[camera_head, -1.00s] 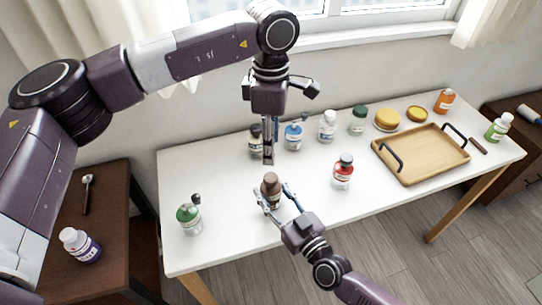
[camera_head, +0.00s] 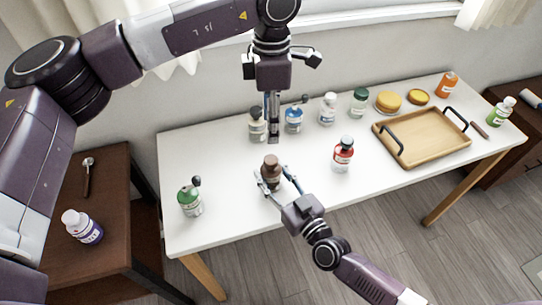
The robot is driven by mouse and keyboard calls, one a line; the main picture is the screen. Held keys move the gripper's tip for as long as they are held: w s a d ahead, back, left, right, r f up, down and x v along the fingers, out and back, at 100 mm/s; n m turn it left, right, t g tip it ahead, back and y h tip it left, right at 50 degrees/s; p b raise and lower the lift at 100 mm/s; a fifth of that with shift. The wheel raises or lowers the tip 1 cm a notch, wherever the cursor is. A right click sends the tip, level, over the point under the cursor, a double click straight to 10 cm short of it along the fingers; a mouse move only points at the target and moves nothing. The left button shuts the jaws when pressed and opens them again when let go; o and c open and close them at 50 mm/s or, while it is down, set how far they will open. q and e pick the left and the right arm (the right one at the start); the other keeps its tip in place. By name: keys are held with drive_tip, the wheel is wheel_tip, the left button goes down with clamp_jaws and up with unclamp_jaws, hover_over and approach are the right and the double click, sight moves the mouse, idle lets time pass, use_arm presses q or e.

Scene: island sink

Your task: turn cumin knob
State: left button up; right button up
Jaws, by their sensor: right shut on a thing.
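A brown bottle with a brown cap (camera_head: 271,167) stands at the front middle of the white table. Its label is too small to read, so I cannot tell by name that it is the cumin. My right gripper (camera_head: 272,183) comes from the front right and is shut around the bottle's body, with one finger on each side. My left gripper (camera_head: 273,138) hangs pointing down behind and above the brown cap, apart from it. Its fingers show almost edge-on, so their opening is unclear.
Dark-capped (camera_head: 257,125) and blue (camera_head: 293,120) bottles stand close by the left gripper. A green bottle (camera_head: 190,202) is at left and a red one (camera_head: 343,155) at right. A wooden tray (camera_head: 422,161) lies further right. The front strip of table is clear.

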sight(271, 159)
use_arm(q)
wheel_tip(271, 159, down, 12)
drive_tip(key=n, duration=1.1)
drive_tip(key=shift+n, duration=0.3)
drive_tip(key=shift+c, duration=0.4)
drive_tip(key=shift+r, duration=0.1)
drive_tip(key=c, duration=1.1)
drive_tip(key=m, duration=0.5)
drive_tip(key=shift+m, duration=0.3)
drive_tip(key=o, duration=1.2)
